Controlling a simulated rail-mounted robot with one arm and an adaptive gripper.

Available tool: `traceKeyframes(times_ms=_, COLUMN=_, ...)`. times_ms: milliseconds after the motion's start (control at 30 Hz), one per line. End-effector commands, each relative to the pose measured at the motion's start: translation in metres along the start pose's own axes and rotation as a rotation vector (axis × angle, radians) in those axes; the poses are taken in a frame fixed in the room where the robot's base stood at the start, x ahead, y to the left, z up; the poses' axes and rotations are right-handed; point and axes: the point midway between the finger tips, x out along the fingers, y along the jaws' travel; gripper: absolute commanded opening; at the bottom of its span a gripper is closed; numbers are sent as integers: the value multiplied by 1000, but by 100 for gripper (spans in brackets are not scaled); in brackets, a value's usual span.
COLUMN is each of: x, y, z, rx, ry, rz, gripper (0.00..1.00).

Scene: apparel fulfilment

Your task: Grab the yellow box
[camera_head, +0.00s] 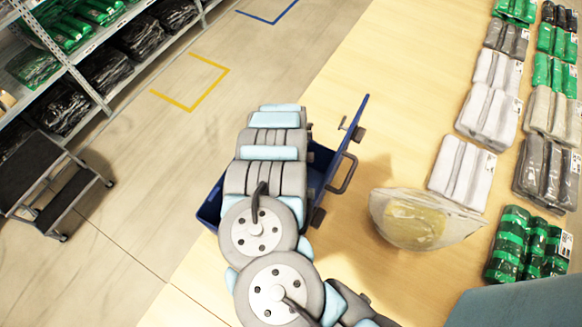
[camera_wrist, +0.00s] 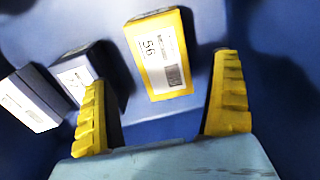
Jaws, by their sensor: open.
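The yellow box (camera_wrist: 159,54) lies in a blue bin, in the upper middle of the wrist view. It has a white label with "56" and a barcode facing the camera. My gripper (camera_wrist: 160,80) is open, with yellow ridged fingers on either side of the picture and the box's near end roughly between and beyond the tips. Nothing is between the finger pads, and I cannot tell any contact. In the head view my arm covers most of the blue bin (camera_head: 209,208), and the yellow box and gripper are hidden there.
A dark box with a white label (camera_wrist: 75,72) lies left of the yellow box, partly behind the left finger. Another white-labelled box (camera_wrist: 30,98) is farther left. A clear bag with yellow contents (camera_head: 418,218) lies right of the bin. Rows of folded packs (camera_head: 487,112) line the table's right.

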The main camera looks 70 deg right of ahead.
Motion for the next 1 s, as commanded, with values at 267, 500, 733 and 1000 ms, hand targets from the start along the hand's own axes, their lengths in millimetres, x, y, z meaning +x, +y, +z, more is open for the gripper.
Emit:
traceKeyframes(times_ms=267, x=19, y=-2, z=-4, rx=3, ry=4, rz=1, gripper=94)
traceKeyframes(times_ms=500, x=39, y=-4, z=-4, rx=1, ry=4, rz=-1, gripper=94)
traceKeyframes(times_ms=733, x=50, y=-4, z=-2, rx=0, ry=0, rz=-2, gripper=94)
traceKeyframes(times_ms=1000, x=51, y=-3, z=-2, rx=1, ry=-1, rz=-1, gripper=94)
